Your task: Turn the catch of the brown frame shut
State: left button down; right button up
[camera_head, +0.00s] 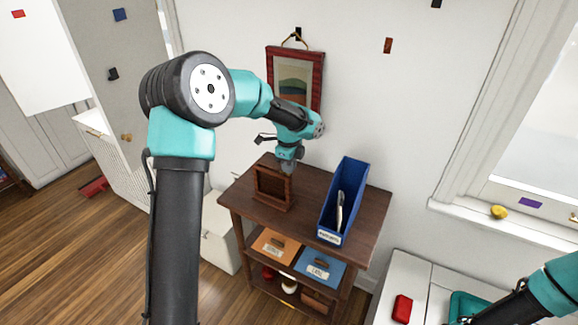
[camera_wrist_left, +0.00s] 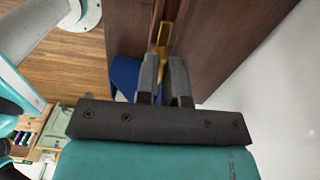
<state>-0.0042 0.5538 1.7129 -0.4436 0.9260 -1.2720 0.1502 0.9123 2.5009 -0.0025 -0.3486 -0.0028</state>
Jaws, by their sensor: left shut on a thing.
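The brown frame (camera_head: 273,188) stands upright on the dark wooden stand, left of the blue file holder. My left gripper (camera_head: 286,168) reaches down from behind to the frame's top right corner and hides part of it. In the left wrist view, a narrow brass-coloured catch (camera_wrist_left: 163,42) lies against dark brown wood. The fingers of the left gripper (camera_wrist_left: 163,72) are shut on its near end. The catch is too small and hidden to make out in the head view. Part of my right arm shows at lower right, but its gripper is out of view.
The blue file holder (camera_head: 343,199) stands close to the right of the frame on the stand (camera_head: 372,203). A picture (camera_head: 295,78) hangs on the wall behind my left arm. The stand's front left is clear.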

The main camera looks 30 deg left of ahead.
pick_arm(q)
jog(key=shift+m, duration=0.3)
jog(key=c, duration=1.2)
grip_release()
jog(key=shift+r, duration=0.1)
notch_tip(320, 180, up, 17)
jog(key=shift+r, duration=0.15)
